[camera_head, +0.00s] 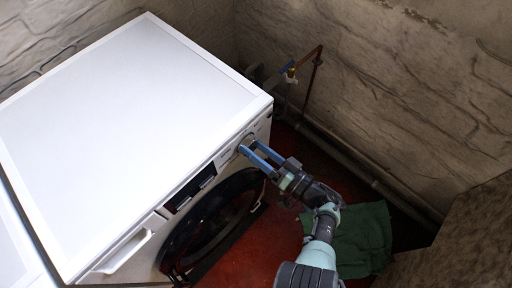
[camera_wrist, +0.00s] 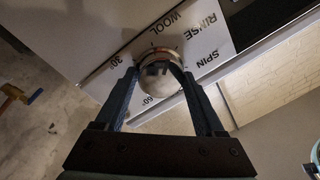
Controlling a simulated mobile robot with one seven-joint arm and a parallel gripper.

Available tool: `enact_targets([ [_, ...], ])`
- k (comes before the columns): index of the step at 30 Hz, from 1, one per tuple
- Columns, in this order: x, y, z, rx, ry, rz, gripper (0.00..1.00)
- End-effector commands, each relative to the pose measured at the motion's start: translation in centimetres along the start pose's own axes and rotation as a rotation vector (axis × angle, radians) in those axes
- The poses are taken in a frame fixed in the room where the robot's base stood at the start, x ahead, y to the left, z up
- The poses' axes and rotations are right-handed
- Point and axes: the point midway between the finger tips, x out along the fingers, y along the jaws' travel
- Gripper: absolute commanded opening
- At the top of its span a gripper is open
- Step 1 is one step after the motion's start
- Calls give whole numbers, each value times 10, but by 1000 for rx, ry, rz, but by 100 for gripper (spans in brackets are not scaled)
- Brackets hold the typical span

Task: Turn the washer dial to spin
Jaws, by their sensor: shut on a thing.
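The white washer (camera_head: 130,110) stands at the left in the head view, its front panel facing right. The round metallic dial (camera_wrist: 158,78) is in the middle of the wrist view, on a white panel with the labels 30, WOOL, RINSE, SPIN and 60 around it. SPIN (camera_wrist: 207,58) is at the right of the dial. My gripper (camera_wrist: 160,72) is shut on the dial, one blue finger on each side. In the head view my gripper (camera_head: 250,149) reaches the panel's far end, and its fingers partly hide the dial. I cannot tell which label the dial points to.
The washer's dark round door (camera_head: 215,225) is below the panel. A green cloth (camera_head: 360,240) lies on the red floor (camera_head: 250,235) near my arm. A pipe with a blue-handled tap (camera_head: 287,68) runs along the stone wall behind.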

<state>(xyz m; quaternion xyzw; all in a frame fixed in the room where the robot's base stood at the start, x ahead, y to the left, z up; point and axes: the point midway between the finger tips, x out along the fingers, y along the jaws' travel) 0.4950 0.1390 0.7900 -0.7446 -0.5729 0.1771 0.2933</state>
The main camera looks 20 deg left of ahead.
Motion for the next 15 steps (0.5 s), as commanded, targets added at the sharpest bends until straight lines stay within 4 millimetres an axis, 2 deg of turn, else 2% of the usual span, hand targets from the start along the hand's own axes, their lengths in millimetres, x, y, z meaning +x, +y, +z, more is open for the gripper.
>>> enact_targets([
  [15,1,-2,0,488,46,4,15],
])
